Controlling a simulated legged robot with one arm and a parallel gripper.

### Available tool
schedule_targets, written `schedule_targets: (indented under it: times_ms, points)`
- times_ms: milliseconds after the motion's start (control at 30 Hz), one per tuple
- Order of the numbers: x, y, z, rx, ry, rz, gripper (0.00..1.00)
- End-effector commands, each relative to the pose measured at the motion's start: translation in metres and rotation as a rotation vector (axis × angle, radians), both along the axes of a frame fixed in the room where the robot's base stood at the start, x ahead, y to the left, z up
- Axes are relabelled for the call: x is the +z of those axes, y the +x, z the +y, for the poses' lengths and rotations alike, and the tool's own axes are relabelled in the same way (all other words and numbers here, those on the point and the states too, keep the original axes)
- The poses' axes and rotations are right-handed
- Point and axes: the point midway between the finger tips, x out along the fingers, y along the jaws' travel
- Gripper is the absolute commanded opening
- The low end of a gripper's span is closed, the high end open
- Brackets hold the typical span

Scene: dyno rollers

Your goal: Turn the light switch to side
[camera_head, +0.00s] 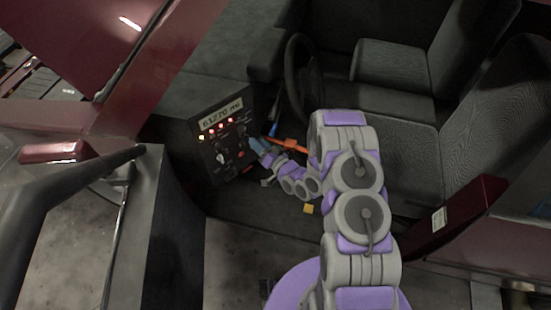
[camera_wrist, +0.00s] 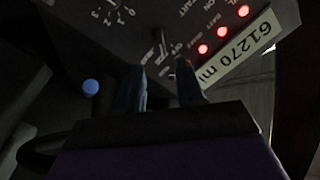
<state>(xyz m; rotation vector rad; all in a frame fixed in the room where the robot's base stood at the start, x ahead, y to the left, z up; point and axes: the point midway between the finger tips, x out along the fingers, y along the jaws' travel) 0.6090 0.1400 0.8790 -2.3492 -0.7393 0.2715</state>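The dark control panel (camera_head: 228,165) is on the dashboard, left of my arm in the head view. It also fills the top of the wrist view (camera_wrist: 130,28). A small pale lever or knob (camera_wrist: 161,42) on the panel lies just beyond the gap between my fingertips; I cannot read which label belongs to it. My gripper (camera_head: 256,146) is close to the panel's right side in the head view. In the wrist view its two dark blue fingers (camera_wrist: 161,72) are apart, with nothing held between them. I cannot tell whether a fingertip touches the panel.
The panel carries a display (camera_wrist: 236,48) reading 61270 mi and several lit red lamps (camera_wrist: 222,31). A steering wheel (camera_head: 301,80) stands above and right of the panel. Seats (camera_head: 397,140) are at the right. A dark rail (camera_head: 70,180) is at the left.

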Motion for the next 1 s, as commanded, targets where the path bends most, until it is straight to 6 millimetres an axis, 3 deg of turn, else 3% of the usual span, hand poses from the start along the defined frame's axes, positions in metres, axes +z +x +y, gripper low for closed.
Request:
schedule_targets:
  times_ms: [500, 1000]
  points:
    - [-0.001, -0.066, -0.048, -0.003, 0.001, 0.0, 0.38]
    - [-0.001, -0.081, -0.057, -0.001, -0.001, 0.0, 0.38]
